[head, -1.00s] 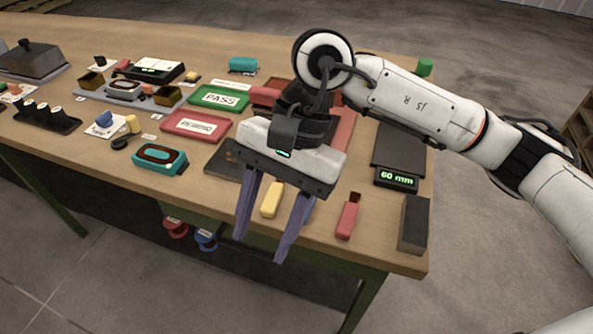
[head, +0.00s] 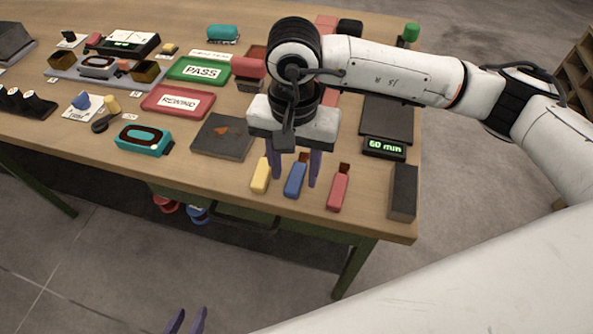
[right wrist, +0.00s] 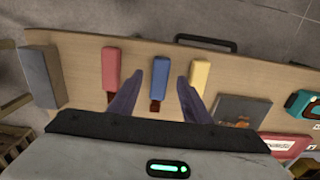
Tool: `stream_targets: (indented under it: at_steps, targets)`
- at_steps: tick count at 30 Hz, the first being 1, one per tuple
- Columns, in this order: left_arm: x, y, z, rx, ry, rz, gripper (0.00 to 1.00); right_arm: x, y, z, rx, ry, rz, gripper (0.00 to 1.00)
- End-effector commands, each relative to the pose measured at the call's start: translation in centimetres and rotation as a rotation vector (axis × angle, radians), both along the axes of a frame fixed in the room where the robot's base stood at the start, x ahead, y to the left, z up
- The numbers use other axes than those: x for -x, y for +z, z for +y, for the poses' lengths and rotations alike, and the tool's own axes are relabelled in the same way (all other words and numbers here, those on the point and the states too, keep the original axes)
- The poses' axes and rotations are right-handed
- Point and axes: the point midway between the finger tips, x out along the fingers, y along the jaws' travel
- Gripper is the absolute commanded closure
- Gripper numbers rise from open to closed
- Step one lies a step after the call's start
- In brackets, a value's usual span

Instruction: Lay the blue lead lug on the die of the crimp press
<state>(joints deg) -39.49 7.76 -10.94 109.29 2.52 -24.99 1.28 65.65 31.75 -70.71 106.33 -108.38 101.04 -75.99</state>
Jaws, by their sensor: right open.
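The blue lead lug (head: 295,178) lies on the wooden table near its front edge, between a yellow lug (head: 261,176) and a red lug (head: 338,190). My right gripper (head: 295,183) is open over the blue lug, one finger on each side, with gaps showing. In the right wrist view the blue lug (right wrist: 160,76) lies between the open fingertips, its dark brown end toward the palm. My left gripper (head: 191,315) shows only as two fingertips, apart and empty, at the bottom edge. A red-topped device (head: 248,68), partly behind my right arm, may be the crimp press; its die is not clear.
A dark plate (head: 222,137) lies left of the lugs. A 60 mm gauge (head: 384,147) and a dark block (head: 403,192) stand at right. Red (head: 178,101) and green (head: 198,71) trays and a teal detector (head: 143,140) are further left.

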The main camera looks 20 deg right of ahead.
Motion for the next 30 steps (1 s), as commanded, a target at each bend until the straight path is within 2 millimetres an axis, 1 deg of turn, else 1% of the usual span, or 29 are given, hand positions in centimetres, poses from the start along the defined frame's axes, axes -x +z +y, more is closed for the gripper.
stream_targets:
  at_steps: [1, 4, 10, 11, 18, 19, 26, 29, 30]
  targets:
    - [0.0, 0.2, 0.0, 0.0, 0.0, 0.0, 0.69, 0.1, -0.6, 0.0, 0.0, -0.001, 0.002, 0.56]
    - [0.0, 0.2, 0.0, 0.0, 0.0, 0.0, 0.69, 0.0, -1.2, -0.1, 0.001, 0.0, 0.001, 0.56]
    - [0.0, 0.2, 0.0, 0.0, -0.001, -0.001, 0.69, 0.0, -1.3, 0.0, 0.0, 0.0, 0.0, 0.56]
    - [0.0, 0.2, 0.0, 0.0, -0.001, -0.001, 0.69, 0.0, -1.3, 0.0, 0.0, -0.001, 0.0, 0.58]
    - [-0.2, 0.3, 0.0, 0.0, 0.0, -0.004, 0.69, 0.0, -1.3, 0.0, 0.0, -0.001, 0.0, 0.98]
    - [-0.2, 0.3, 0.0, 0.0, 0.0, -0.004, 0.69, 0.0, -1.3, 0.0, 0.0, -0.001, 0.0, 1.0]
    - [-0.4, 0.4, 0.0, 0.0, -0.001, -0.008, 0.69, 0.0, -1.1, 0.0, 0.0, -0.001, -0.001, 1.0]
    - [-0.4, 0.2, 0.0, 0.0, 0.0, -0.008, 0.69, -0.1, -0.3, 0.0, -0.003, -0.001, -0.004, 1.0]
    - [-0.4, 0.1, 0.0, 0.0, 0.0, -0.008, 0.69, -0.2, 0.3, 0.0, -0.003, -0.001, -0.004, 1.0]
